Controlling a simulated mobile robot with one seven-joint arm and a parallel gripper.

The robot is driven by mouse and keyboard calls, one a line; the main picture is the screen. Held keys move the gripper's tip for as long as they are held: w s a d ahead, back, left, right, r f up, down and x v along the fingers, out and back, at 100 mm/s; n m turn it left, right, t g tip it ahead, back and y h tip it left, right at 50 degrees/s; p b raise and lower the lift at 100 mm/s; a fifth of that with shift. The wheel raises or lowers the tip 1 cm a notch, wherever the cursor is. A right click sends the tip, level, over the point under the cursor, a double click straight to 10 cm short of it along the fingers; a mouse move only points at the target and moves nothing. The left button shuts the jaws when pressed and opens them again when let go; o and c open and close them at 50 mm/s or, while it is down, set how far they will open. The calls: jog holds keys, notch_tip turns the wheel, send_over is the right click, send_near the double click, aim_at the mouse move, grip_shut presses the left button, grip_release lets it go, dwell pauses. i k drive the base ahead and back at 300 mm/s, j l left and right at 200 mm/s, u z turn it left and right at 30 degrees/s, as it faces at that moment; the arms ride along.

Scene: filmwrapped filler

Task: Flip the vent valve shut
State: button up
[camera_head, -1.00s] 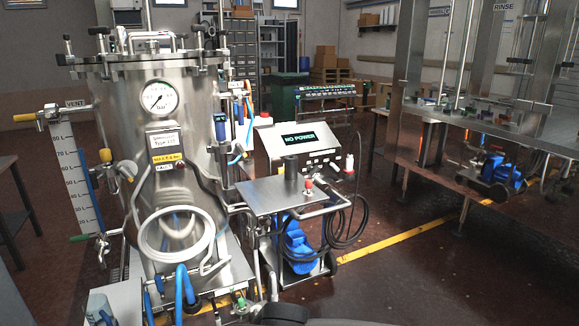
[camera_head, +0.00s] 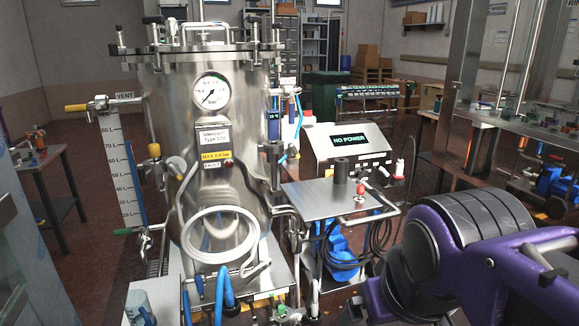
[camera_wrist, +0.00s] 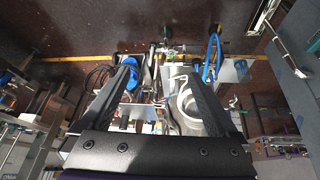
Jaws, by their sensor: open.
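I cannot make out the vent valve in the wrist view. In the head view the gripper is out of frame; only my purple arm shows at lower right.
A green-handled valve (camera_head: 128,231) sits lower on the tank's left. A control box reading "NO POWER" (camera_head: 350,142) and a cart top (camera_head: 318,200) stand right of the tank. A dark table (camera_head: 40,155) stands at left. A grey panel (camera_head: 30,270) fills the lower left edge.

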aim_at(83, 107)
jog(key=u, duration=1.45)
jog(key=i+l+u, duration=0.15)
jog(key=i+l, duration=0.15)
jog(key=i, duration=0.15)
jog(key=i+l+u, duration=0.1)
jog(key=i+l, duration=0.2)
jog(key=i, duration=0.15)
jog(key=k+l+z, duration=0.15)
jog(key=l, duration=0.15)
jog(key=i+j+u, duration=0.15)
jog(key=i, duration=0.15)
